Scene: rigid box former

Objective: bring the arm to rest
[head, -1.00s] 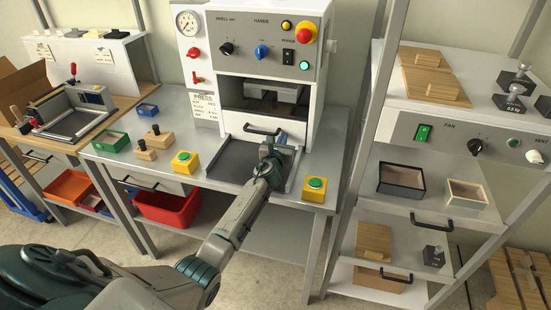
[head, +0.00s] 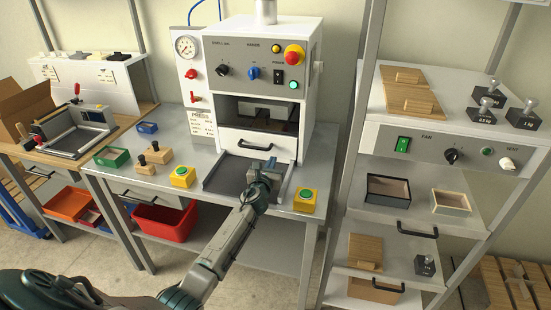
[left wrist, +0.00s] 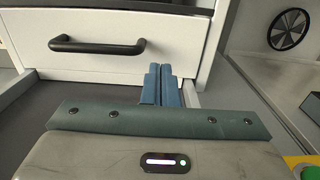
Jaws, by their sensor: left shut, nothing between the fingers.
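My left arm reaches in from the lower left of the head view. Its gripper (head: 268,167) is over the dark tray (head: 232,174) in front of the white press (head: 262,90). In the left wrist view the two blue fingers (left wrist: 160,85) are together with nothing between them. They point toward the press's white front, just right of the black handle (left wrist: 97,46). The handle also shows in the head view (head: 255,146), and the fingers look apart from it. My right gripper is not in view.
Yellow boxes with green buttons stand left (head: 182,177) and right (head: 306,201) of the tray. Wooden-handled blocks (head: 157,153) and a green bin (head: 112,157) lie on the bench to the left. A rack (head: 440,150) with boxes and weights stands right. Floor shows between bench and rack.

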